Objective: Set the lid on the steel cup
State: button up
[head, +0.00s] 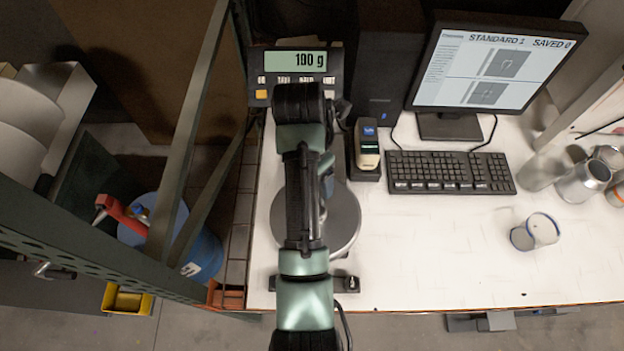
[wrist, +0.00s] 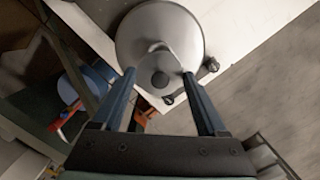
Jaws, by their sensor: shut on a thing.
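In the wrist view my gripper (wrist: 160,78) is shut on a small grey round piece with a dark centre knob, which looks like the lid (wrist: 149,67). The fingers press on its two opposite sides. It is over the near part of the scale's round steel pan (wrist: 135,30). A small pale piece shows just beyond the lid; I cannot tell what it is. In the head view my arm covers the gripper, the lid and much of the pan (head: 345,220). I cannot make out a steel cup on the pan. Several metal cups (head: 583,182) stand at the table's right.
The scale display (head: 296,62) is lit behind the arm. A small device (head: 368,148), a keyboard (head: 450,172) and a monitor (head: 492,65) stand right of it. A blue-rimmed clear container (head: 535,232) is at right. A green rack post (head: 190,130) rises close on the left. The front middle table is clear.

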jog(key=shift+d, duration=0.15)
jog(key=shift+f+b, duration=2.1)
jog(key=shift+f, duration=2.95)
jog(key=shift+f, duration=0.45)
jog(key=o, duration=1.3)
jog(key=shift+c, duration=0.2)
jog(key=shift+r, duration=0.1)
jog(key=shift+r+b, duration=0.35)
jog(key=shift+b, duration=0.05)
jog(key=r, duration=0.3)
jog(key=r+p, duration=0.1)
jog(key=r, duration=0.2)
jog(key=s+a+r+p, duration=0.1)
jog(key=r, duration=0.3)
jog(key=shift+a+r+p, duration=0.15)
jog(key=shift+r+p, duration=0.85)
jog(key=shift+p, duration=0.05)
